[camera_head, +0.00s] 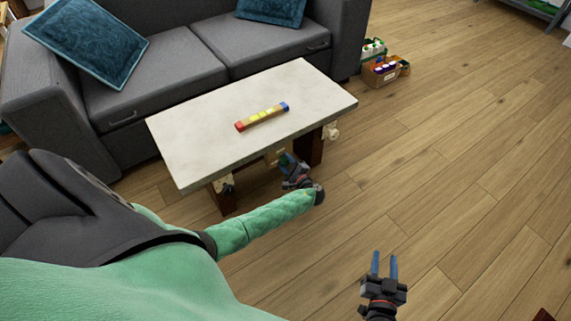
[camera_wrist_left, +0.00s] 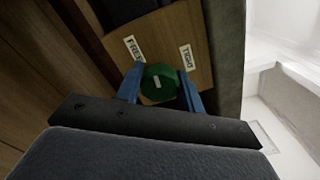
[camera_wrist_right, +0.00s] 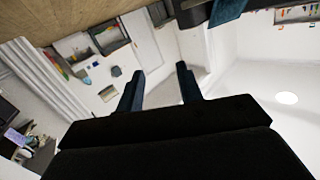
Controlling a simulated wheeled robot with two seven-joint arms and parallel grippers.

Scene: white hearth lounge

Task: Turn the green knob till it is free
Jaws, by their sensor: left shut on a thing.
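The green knob (camera_wrist_left: 160,84) sits on a wooden panel (camera_wrist_left: 160,44) in the left wrist view, with a short pale mark on its face. Two white labels lie above it, left (camera_wrist_left: 133,47) and right (camera_wrist_left: 187,57); the right one seems to read "TIGHT", the left is hard to read. My left gripper (camera_wrist_left: 160,90) is shut on the knob, one blue finger on each side. In the head view my left gripper (camera_head: 286,162) is low at the table's front edge, and the knob is mostly hidden there. My right gripper (camera_head: 385,264) is open and empty over the floor.
The pale-topped table (camera_head: 200,130) carries a bar with red, yellow and blue parts (camera_head: 262,117). A grey sofa (camera_head: 170,75) stands close behind it. Boxes with bottles (camera_head: 384,72) stand on the floor beyond.

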